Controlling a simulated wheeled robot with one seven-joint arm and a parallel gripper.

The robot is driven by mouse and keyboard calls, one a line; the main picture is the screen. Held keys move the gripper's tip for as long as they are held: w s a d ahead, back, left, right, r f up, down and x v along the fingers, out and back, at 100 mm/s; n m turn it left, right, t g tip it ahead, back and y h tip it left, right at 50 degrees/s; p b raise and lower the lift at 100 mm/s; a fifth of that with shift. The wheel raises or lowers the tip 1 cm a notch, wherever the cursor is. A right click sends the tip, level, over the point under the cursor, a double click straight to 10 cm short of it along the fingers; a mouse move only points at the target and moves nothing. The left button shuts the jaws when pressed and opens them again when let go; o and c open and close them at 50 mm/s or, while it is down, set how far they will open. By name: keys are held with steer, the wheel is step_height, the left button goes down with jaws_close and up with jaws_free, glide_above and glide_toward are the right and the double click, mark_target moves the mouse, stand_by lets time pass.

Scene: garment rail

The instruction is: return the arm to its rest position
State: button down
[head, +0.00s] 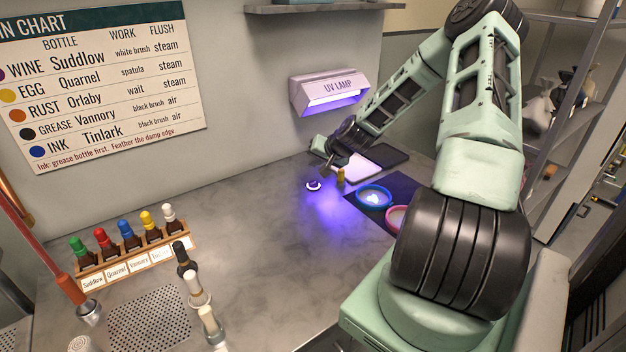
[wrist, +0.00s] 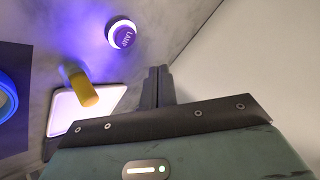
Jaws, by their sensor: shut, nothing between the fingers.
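My gripper (head: 335,160) is at the far end of the counter, below the UV lamp (head: 329,92). In the wrist view its two fingers (wrist: 157,86) are together with nothing between them. My arm reaches from the right side of the head view across to the back wall. A round button marked LAMP (wrist: 122,36) lies on the counter just beyond the fingers; it also shows in the head view (head: 314,185). The lamp glows violet on the counter. A yellow-topped piece (wrist: 82,88) stands beside the fingers, with a lit white pad (wrist: 62,112) by it.
A dark mat (head: 408,186) holds a blue-rimmed dish (head: 374,195) and a pink-rimmed dish (head: 397,218). A bottle rack (head: 140,256) and several brushes stand at the left. A shelf (head: 318,7) juts from the wall above the lamp. The middle counter is clear.

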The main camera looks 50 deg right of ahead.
stand_by(0.5)
steer(key=a+r+n+g+y, duration=0.2)
steer(key=a+n, duration=0.2)
steer(key=a, duration=0.9)
steer(key=a+r+n+g+y, duration=0.2)
steer(key=a+r+n, duration=0.15)
steer(key=a, duration=1.05)
steer(key=s+a+r+n+g, duration=0.2)
steer(key=s+a+n, duration=0.1)
steer(key=s+a, duration=0.3)
steer(key=s+a+r+n+g, duration=0.15)
steer(key=s+a, duration=0.25)
steer(key=a, duration=0.4)
steer(key=s+a+r+n+g+h, duration=0.1)
steer(key=s+a+r+n, duration=0.2)
steer(key=s, duration=0.6)
steer(key=s+a+r+n+h, duration=0.1)
steer(key=s+a+r+n, duration=0.2)
steer(key=s, duration=0.7)
steer(key=shift+s+a+g, duration=0.2)
steer(key=shift+a+g, duration=0.15)
steer(key=shift+a, duration=0.45)
